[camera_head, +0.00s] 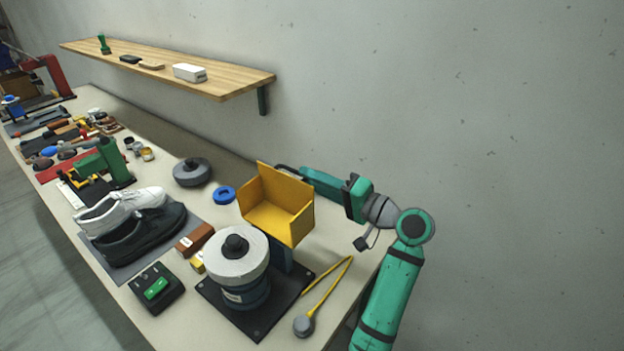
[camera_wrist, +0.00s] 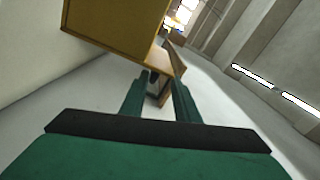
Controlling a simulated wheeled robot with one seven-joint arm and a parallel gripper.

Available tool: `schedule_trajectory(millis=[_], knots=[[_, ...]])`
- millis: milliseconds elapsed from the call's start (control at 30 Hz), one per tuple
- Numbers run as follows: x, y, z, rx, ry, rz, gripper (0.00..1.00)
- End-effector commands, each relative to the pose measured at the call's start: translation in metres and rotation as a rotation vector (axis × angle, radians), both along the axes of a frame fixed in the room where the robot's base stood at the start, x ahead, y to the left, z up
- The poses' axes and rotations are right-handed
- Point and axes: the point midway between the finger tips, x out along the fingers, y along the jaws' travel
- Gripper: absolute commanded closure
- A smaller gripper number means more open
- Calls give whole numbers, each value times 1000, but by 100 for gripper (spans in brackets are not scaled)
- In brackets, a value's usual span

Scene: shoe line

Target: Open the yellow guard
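The yellow guard (camera_head: 273,218) is a box-like cover with tall side walls. In the head view it stands tilted up behind the white-topped wheel unit (camera_head: 238,261), whose round top is uncovered. In the wrist view the guard (camera_wrist: 120,25) fills the upper left, with another panel beyond the fingers. My gripper reaches in from the right behind the guard, and its fingertips are partly hidden there in the head view. In the wrist view my gripper (camera_wrist: 160,82) has its two green fingers apart, close by the guard. I cannot tell whether they touch it.
A black control box with a green switch (camera_head: 157,288) and a pair of shoes (camera_head: 135,232) are left of the unit. A yellow-handled tool (camera_head: 304,324) lies at right. A blue ring (camera_head: 224,195) and grey disc (camera_head: 192,172) lie behind. A wooden shelf (camera_head: 220,86) hangs on the wall.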

Motion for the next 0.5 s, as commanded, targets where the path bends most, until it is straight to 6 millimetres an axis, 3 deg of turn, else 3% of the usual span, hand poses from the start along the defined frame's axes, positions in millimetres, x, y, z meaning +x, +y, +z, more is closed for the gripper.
schedule_trajectory(millis=[500], knots=[[-14,-20,0,0,0,-1,72]])
